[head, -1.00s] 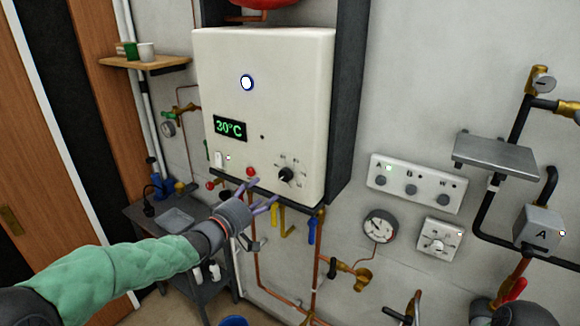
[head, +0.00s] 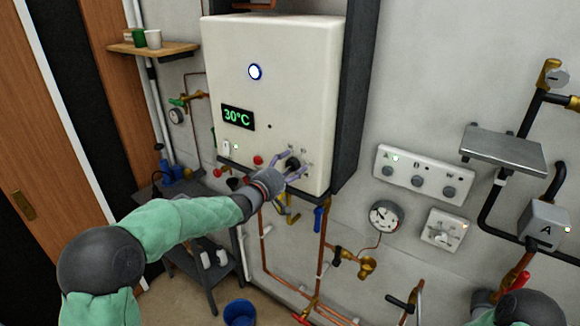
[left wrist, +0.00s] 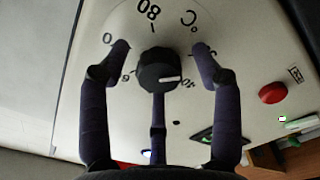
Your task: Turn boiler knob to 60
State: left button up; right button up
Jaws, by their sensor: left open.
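The boiler (head: 235,65) is a white box on the wall, with a green display (head: 237,117) reading 30°C. Its black knob (head: 292,161) sits low on the front. In the left wrist view the knob (left wrist: 158,70) has a white mark pointing right, close to the printed 40; an 80 is printed above it. My left gripper (head: 294,166) is open at the knob. In the left wrist view its fingers (left wrist: 160,62) spread around the knob, with visible gaps at the left and right fingers. Contact of the middle finger cannot be told. My right gripper is out of view.
A red button (head: 258,160) is left of the knob. Coloured valve handles and copper pipes hang below the boiler. A switch panel (head: 424,176), a gauge (head: 385,216) and a metal shelf (head: 505,149) are on the wall at right. A blue bucket (head: 239,313) stands on the floor.

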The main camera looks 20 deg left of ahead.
pick_arm(q)
jog(key=c, duration=1.1)
jog(key=shift+c, duration=0.2)
